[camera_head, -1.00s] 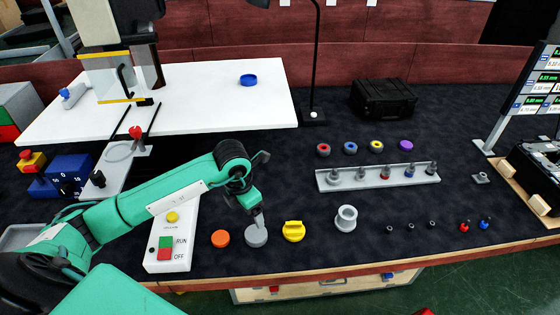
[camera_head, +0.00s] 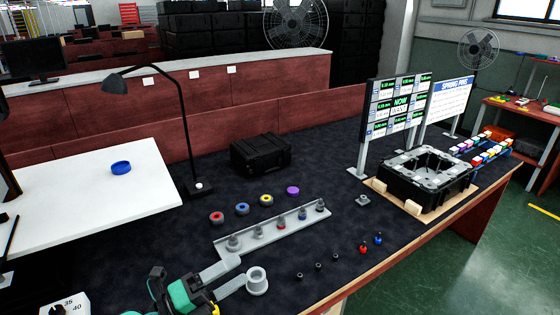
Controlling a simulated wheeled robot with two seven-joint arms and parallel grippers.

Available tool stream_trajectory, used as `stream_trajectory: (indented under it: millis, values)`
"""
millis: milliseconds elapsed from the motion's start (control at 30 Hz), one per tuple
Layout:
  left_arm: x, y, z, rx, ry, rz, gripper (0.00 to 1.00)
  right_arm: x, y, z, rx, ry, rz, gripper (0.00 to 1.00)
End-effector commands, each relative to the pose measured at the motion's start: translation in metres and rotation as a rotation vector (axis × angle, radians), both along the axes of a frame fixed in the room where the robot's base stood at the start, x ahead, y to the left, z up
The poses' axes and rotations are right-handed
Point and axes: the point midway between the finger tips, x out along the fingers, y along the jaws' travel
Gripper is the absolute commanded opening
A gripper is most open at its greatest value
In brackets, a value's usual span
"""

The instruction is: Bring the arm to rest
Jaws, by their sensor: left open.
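My left arm comes in at the bottom left, with only its green and black end in view. My left gripper (camera_head: 238,274) is open, its two grey fingers spread and pointing right, with nothing seen between them. A grey ring-shaped cup (camera_head: 257,281) stands just right of the fingertips; I cannot tell whether the lower finger touches it. The grey rail with several pegs (camera_head: 292,229) lies just beyond the upper finger. My right gripper is not in view.
Several coloured rings, including a purple one (camera_head: 293,191), lie behind the rail. A black case (camera_head: 260,154) and a lamp (camera_head: 182,110) stand farther back. A black tray (camera_head: 463,196) and display boards (camera_head: 398,105) are at right. Small pins (camera_head: 364,247) lie near the front edge.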

Motion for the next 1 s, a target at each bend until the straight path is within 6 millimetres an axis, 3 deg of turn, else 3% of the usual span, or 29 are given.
stream_trajectory:
  millis: [133, 267, 367, 533, 667, 800, 1000]
  values:
    - [0.013, 0.031, 0.02, -0.303, 0.13, 0.203, 0.84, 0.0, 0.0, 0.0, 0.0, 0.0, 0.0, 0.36]
    - [0.022, 0.069, 0.014, -0.533, 0.283, 0.399, 0.84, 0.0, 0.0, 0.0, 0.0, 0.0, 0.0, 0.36]
    - [0.025, 0.1, -0.004, -0.686, 0.425, 0.556, 0.84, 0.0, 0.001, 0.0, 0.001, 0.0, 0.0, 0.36]
    - [0.011, 0.143, -0.059, -0.886, 0.712, 0.829, 0.84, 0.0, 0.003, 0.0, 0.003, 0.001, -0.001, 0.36]
    - [-0.018, 0.162, -0.113, -0.987, 0.969, 1.031, 0.84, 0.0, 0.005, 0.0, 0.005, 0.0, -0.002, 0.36]
    - [-0.064, 0.166, -0.166, -1.035, 1.263, 1.224, 0.84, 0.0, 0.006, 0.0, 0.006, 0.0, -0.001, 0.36]
    - [-0.128, 0.155, -0.211, -1.015, 1.599, 1.399, 0.84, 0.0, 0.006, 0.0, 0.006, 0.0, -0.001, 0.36]
